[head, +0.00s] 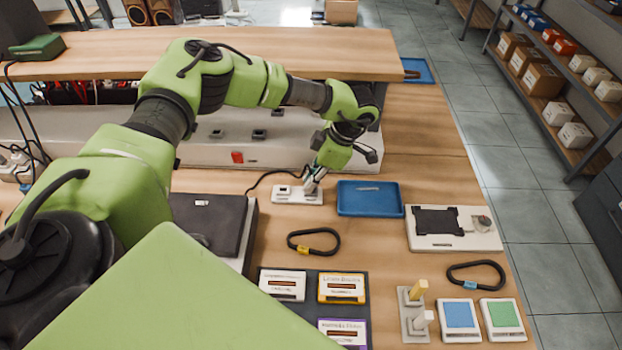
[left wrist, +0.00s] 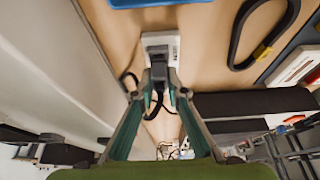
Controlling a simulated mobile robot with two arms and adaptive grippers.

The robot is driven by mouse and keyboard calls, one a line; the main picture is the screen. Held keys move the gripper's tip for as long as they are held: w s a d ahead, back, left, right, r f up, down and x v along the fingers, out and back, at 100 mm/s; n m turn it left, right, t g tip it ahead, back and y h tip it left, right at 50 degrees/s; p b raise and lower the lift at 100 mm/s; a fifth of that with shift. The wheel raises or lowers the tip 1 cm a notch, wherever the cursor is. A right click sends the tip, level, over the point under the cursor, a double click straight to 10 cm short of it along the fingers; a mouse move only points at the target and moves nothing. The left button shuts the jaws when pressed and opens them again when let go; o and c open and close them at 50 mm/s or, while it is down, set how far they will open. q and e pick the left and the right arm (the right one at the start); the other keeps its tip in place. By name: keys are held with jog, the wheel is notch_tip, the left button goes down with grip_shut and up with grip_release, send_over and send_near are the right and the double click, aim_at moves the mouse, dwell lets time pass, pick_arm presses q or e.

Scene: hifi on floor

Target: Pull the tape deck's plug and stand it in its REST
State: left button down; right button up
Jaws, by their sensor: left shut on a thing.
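My left gripper (head: 312,186) points down at the small white block (head: 286,195) on the bench, left of the blue tray. In the left wrist view the fingers (left wrist: 158,84) are shut on a dark plug (left wrist: 158,72). The plug is at the near end of the white block (left wrist: 160,40), which carries small dark lettering I cannot read for certain. A black cord (head: 262,180) leads left from the plug. I cannot tell whether the plug touches the block or stands in it. My right gripper is not in view.
A blue tray (head: 368,211) lies close to the right of the block. Black cable loops (head: 314,252), cassettes (head: 341,287), a peg stand (head: 413,325) and a white deck-like unit (head: 480,241) lie nearer. A long grey housing with sockets (head: 205,151) stands behind.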

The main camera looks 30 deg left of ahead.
pick_arm(q)
jog(key=shift+f, duration=0.3)
dwell(0.5)
jog(key=c, duration=1.9)
grip_release()
jog(key=shift+s+a+r+p+v, duration=0.15)
jog(key=shift+a+p+v, duration=0.25)
jog(key=shift+v, duration=2.4)
jog(key=shift+s+a+r+p+v, duration=0.15)
jog(key=shift+p+v, duration=0.4)
jog(key=shift+v, duration=2.2)
jog(key=shift+s+a+r+p+v, duration=0.1)
jog(key=shift+a+p+v, duration=0.3)
jog(key=shift+v, duration=2.4)
jog(key=shift+d, duration=0.1)
